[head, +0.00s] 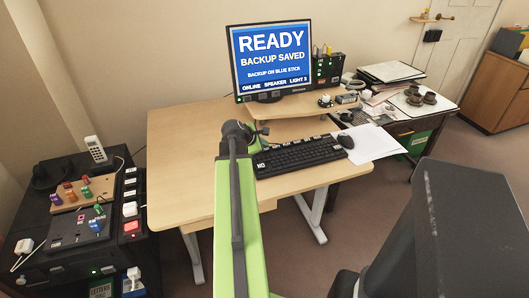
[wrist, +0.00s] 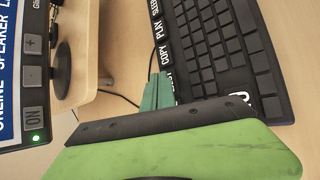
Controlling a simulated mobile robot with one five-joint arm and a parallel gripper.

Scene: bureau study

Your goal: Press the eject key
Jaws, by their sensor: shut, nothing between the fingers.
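The black keyboard (head: 300,156) lies on the light wooden desk, and it fills the upper right of the wrist view (wrist: 215,50). White-labelled keys run along its edge; in the wrist view I read PLAY (wrist: 160,30) and COPY (wrist: 163,54). Another white label beside my fingertips is partly hidden, and I cannot tell if it reads EJECT. My gripper (wrist: 158,80) is shut and empty, its green fingers at that keyboard edge. I cannot tell whether they touch a key.
The monitor (head: 271,60) reads READY, BACKUP SAVED, and stands behind the keyboard near a small wooden riser (head: 285,108). A mouse (head: 346,140) and papers (head: 370,143) lie right of the keyboard. The desk's left part (head: 180,140) is clear. A black cabinet with switches (head: 75,215) stands left.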

